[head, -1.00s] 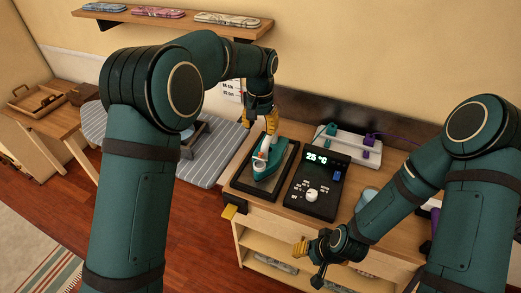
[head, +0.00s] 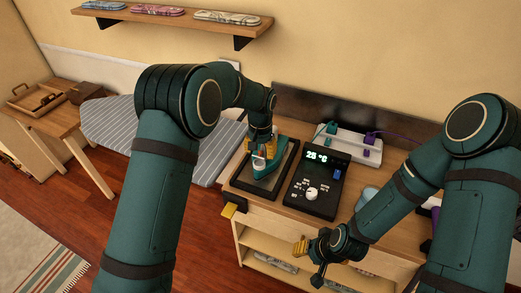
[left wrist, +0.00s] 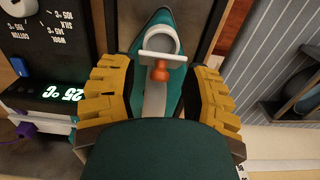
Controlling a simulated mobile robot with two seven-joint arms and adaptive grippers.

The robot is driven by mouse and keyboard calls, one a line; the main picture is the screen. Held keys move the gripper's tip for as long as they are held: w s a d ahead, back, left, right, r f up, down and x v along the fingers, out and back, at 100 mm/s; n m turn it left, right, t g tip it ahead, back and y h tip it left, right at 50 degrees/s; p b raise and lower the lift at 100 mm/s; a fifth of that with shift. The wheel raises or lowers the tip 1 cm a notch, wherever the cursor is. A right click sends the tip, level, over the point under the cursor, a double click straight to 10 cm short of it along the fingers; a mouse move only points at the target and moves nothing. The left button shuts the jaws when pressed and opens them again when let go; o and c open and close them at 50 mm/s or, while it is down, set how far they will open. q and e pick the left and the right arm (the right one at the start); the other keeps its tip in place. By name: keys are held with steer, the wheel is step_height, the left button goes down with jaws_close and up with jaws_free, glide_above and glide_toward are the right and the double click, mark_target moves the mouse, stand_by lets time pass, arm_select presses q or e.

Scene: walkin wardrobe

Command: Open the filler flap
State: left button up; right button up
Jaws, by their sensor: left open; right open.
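The teal iron (head: 270,181) stands on a dark tray (head: 241,180) on the wooden counter. In the left wrist view, its teal body (left wrist: 162,17) shows with a white ring-shaped part (left wrist: 148,43) and an orange knob (left wrist: 160,70). I cannot tell for sure which is the filler flap, or whether it is open. My left gripper (head: 260,157) is open over the iron. Its yellow fingers (left wrist: 160,92) stand on either side of the iron's upper part, apart from the knob. My right gripper (head: 300,247) is open and empty in front of the counter.
A black control panel (head: 315,191) reading 25 °C stands right of the tray. A white power strip (head: 350,146) with plugs lies behind it. A striped ironing board (head: 120,125) is on the left.

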arm_select(q)
jaws_close()
steer(key=shift+w+r+g+p, duration=0.1)
steer(key=shift+g+p, duration=0.2)
steer(key=shift+p, duration=0.4)
steer(key=shift+w+d+g+p, duration=0.1)
steer(key=shift+w+g+p, duration=0.05)
steer(key=shift+g+p, duration=0.25)
